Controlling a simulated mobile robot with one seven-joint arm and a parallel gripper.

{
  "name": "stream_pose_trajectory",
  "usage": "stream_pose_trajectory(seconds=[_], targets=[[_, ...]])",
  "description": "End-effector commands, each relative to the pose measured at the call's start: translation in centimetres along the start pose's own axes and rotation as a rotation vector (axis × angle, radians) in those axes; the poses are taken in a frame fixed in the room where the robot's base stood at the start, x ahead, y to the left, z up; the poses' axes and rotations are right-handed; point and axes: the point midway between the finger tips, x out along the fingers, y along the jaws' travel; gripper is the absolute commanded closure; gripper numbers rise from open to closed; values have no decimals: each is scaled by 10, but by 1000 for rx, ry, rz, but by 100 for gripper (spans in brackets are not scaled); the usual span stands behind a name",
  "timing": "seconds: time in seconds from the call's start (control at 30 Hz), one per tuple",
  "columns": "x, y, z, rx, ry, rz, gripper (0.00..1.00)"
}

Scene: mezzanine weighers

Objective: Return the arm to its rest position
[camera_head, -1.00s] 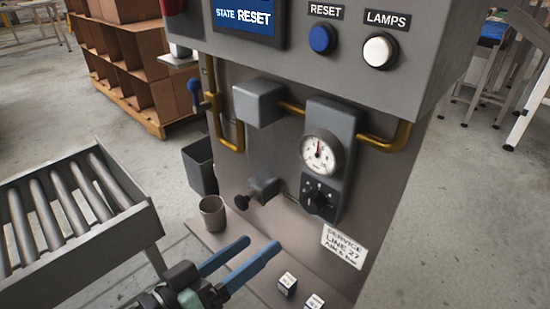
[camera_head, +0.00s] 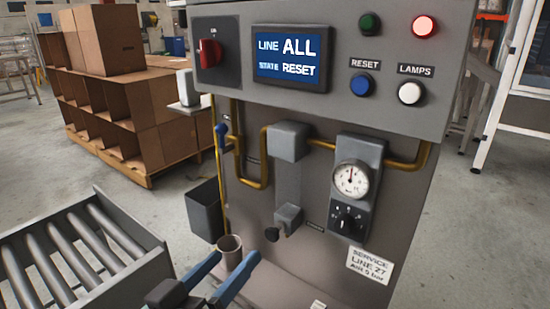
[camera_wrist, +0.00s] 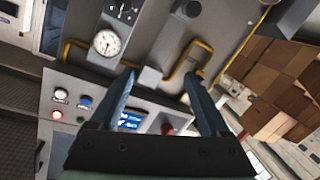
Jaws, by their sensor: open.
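My gripper (camera_head: 217,271) is at the bottom of the head view. Its two blue fingers are spread apart with nothing between them. It is in front of the grey machine's lower panel (camera_head: 268,250), close to a brown cup (camera_head: 229,252) that it partly overlaps in the picture. In the wrist view my gripper (camera_wrist: 163,80) is also open and empty, with the machine's panel beyond the fingers. The screen (camera_head: 290,58) reads "LINE ALL" and "STATE RESET". The red lamp (camera_head: 424,27) looks lit, and the green button (camera_head: 370,24) looks dark.
A roller conveyor (camera_head: 75,255) stands at the left. Stacked cardboard boxes (camera_head: 130,100) stand behind left. The floor (camera_head: 480,240) at right is clear.

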Motion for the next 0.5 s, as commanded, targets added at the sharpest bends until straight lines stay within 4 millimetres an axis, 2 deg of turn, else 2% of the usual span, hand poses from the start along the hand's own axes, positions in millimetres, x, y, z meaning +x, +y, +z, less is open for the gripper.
stream_pose_trajectory(seconds=[0.17,0.27,0.3,0.37,0.5], targets=[[19,29,-64,150,134,-102,20],[20,61,-116,255,276,-164,20],[17,78,-140,299,350,-184,20],[7,106,-172,358,464,-209,20],[-33,173,-234,466,738,-237,20]])
